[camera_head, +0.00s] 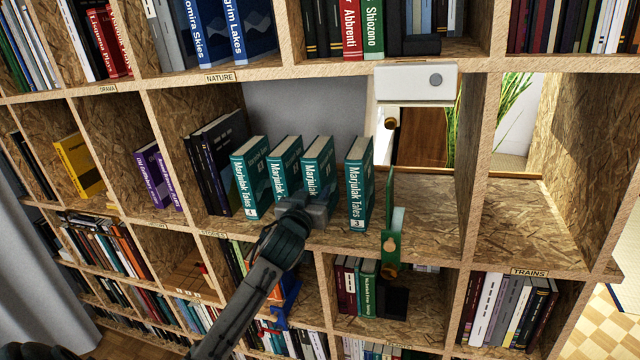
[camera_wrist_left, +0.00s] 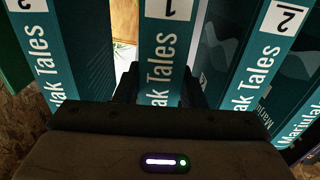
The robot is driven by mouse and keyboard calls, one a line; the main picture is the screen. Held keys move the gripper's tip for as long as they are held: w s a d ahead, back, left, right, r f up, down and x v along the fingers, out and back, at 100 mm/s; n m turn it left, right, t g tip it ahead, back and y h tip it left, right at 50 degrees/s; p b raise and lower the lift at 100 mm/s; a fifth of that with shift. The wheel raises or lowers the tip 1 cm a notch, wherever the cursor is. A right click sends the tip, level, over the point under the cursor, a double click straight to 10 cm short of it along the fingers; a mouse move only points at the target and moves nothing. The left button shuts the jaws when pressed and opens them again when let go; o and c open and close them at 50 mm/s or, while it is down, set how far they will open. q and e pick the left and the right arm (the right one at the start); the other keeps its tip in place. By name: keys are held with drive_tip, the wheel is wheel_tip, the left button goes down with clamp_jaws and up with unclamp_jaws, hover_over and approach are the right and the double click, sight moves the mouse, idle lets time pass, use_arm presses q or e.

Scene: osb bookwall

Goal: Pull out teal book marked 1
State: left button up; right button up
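The teal book marked 1 (camera_head: 318,160) stands upright on the shelf, third from left in a row of teal "Marjulak Tales" books. Its spine, with the 1 label, is central in the left wrist view (camera_wrist_left: 165,40). My left gripper (camera_head: 310,208) is at the lower part of this spine and hides its label in the head view. The dark fingers (camera_wrist_left: 160,88) lie along both sides of the spine, with no clear gap, so it looks shut on the book. My right gripper is not in view.
Teal book 2 (camera_head: 284,165) stands close on the left, with book 4 (camera_head: 250,175) beyond. Book 3 (camera_head: 360,185) stands right, across a gap. A green object (camera_head: 392,235) stands at the shelf's front further right. The right compartment (camera_head: 520,225) has bare room.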

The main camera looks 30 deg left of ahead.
use_arm(q)
drive_tip(key=shift+r, duration=0.1)
drive_tip(key=shift+s, duration=0.1)
drive_tip(key=shift+p+v, duration=0.3)
drive_tip(key=shift+v, duration=1.2)
drive_tip(key=o, duration=1.2)
drive_tip(key=shift+c, duration=0.6)
drive_tip(key=shift+x, duration=1.05)
